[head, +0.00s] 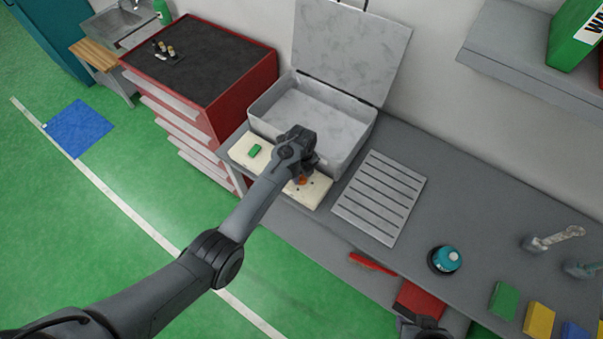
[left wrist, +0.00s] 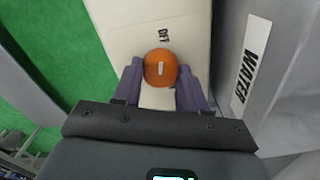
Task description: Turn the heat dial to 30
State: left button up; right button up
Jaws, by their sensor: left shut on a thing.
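The orange heat dial (head: 302,181) sits on the cream front panel (head: 314,195) of the open grey tank, mostly covered by my left gripper (head: 305,172) in the head view. In the left wrist view the dial (left wrist: 160,60) shows from above, with a short white mark lying roughly in line with the printed OFF label (left wrist: 163,35). My left gripper (left wrist: 160,78) is shut on the dial, one finger on each side. No "30" marking is readable. A dark part of my right arm shows at the bottom edge of the head view; its jaws cannot be made out.
The tank (head: 345,135) has its lid raised. A green switch (head: 254,150) is on the same panel, left of my arm. A slatted grey rack (head: 380,197) lies right of the tank. A WATER label (left wrist: 251,65) shows beside the panel. A teal-topped item (head: 446,259) stands further right.

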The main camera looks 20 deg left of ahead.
pick_arm(q)
jog(key=n+p, duration=0.1)
jog(key=n, duration=0.1)
jog(key=n+p, duration=0.1)
jog(key=shift+r+n+p, duration=0.2)
jog(key=shift+n+p, duration=0.2)
jog(key=n+p, duration=0.1)
jog(key=n, duration=0.1)
jog(key=shift+n, duration=0.4)
jog(key=n+p, duration=0.1)
jog(key=n, duration=0.2)
jog(key=shift+f+n, duration=0.1)
jog(key=shift+n, duration=0.2)
jog(key=n+p, duration=0.1)
jog(key=n, duration=0.2)
jog(key=n+p, duration=0.1)
jog(key=n, duration=0.7)
jog(key=shift+n, duration=1)
